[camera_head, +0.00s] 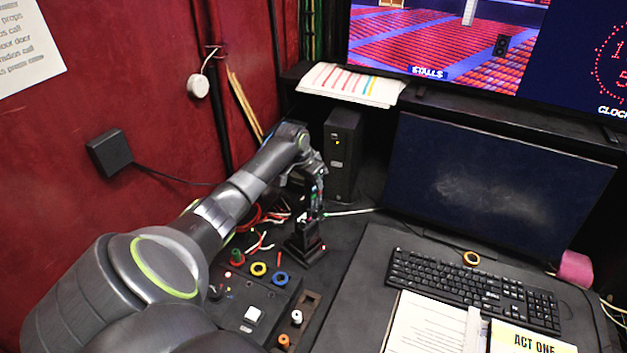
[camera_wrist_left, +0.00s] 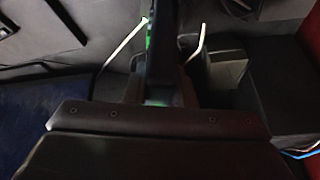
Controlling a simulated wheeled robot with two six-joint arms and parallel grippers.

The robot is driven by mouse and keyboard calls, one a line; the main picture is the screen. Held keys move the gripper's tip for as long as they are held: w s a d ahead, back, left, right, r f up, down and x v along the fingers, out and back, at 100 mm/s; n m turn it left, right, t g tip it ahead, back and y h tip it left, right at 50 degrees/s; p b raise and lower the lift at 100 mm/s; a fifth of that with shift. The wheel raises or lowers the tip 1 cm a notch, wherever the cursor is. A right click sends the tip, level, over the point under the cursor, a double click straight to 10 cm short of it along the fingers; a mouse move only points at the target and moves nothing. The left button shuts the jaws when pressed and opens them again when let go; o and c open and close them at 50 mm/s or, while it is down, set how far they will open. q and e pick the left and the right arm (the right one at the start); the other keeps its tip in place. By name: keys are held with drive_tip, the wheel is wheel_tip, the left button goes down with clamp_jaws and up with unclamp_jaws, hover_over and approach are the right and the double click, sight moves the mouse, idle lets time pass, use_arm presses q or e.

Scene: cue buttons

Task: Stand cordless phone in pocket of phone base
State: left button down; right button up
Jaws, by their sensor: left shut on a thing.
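The phone base (camera_head: 304,250) is a small black stand on the dark desk, left of the keyboard. My left gripper (camera_head: 316,205) points down just above it and is shut on the cordless phone (camera_head: 304,224), a slim dark handset. The phone is roughly upright, its lower end at the base. I cannot tell how deep it sits in the pocket, as that part is dark and small. In the left wrist view the phone (camera_wrist_left: 166,45) runs up the middle with a green glint along its side. My right gripper is not in view.
A button panel (camera_head: 252,303) with coloured rings stands in front of the base. Red and white cables (camera_head: 262,222) lie left of it. A black box (camera_head: 342,150) stands behind. The keyboard (camera_head: 470,290) and monitor (camera_head: 490,185) are to the right.

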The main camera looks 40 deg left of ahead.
use_arm(q)
drive_tip(key=c, duration=1.1)
unclamp_jaws()
drive_tip(key=shift+r, duration=0.1)
drive_tip(key=b+v, duration=0.4)
drive_tip(key=v, duration=1.3)
drive_tip(key=shift+s+r, duration=0.1)
drive_tip(key=shift+r, duration=0.1)
